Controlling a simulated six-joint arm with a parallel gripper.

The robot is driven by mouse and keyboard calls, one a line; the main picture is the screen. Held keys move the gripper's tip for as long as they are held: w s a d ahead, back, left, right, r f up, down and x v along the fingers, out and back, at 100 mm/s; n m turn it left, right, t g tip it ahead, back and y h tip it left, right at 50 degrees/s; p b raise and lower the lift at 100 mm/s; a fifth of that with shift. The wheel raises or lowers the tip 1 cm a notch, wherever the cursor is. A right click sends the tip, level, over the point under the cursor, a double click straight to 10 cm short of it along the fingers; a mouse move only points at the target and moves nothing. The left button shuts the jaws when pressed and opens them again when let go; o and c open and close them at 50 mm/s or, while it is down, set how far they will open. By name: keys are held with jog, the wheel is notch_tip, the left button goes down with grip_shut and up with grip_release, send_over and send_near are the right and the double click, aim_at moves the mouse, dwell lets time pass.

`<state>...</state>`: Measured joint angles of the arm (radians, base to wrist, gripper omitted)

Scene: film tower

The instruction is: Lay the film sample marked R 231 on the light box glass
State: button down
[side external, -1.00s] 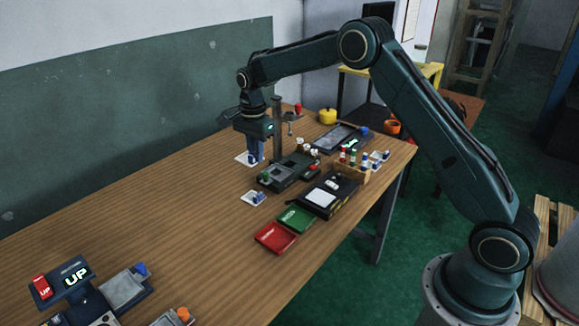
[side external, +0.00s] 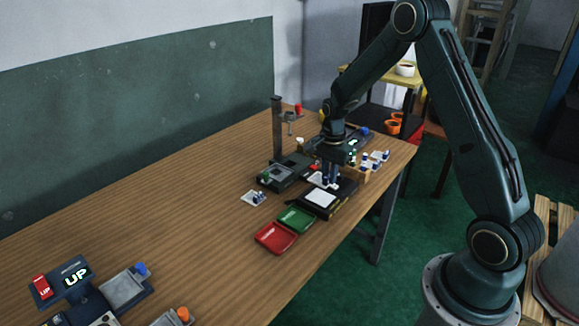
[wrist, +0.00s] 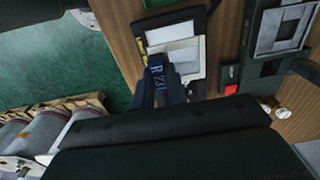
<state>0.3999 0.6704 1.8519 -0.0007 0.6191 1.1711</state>
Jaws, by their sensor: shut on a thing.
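The light box (side external: 329,208) is a black case with a bright white glass (side external: 320,198). The wrist view shows this glass (wrist: 176,26) with the plate next to it, over the case. I cannot tell whether the plate touches the case.
Another sample with a blue tab (side external: 255,198) lies on the table. Green (side external: 296,219) and red (side external: 275,237) trays sit in front of the light box. A dark post (side external: 277,128) and a grey station (side external: 283,172) stand left of my gripper. Several samples stand to the right.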

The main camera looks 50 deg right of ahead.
aim_at(328, 200)
jog(key=shift+s+d, duration=0.1)
jog(key=shift+f, duration=0.2)
jog(key=shift+f, duration=2.55)
jog(key=shift+f, duration=0.35)
jog(key=c, duration=0.8)
grip_release()
jog(key=shift+r, duration=0.1)
jog(key=shift+r, duration=3.4)
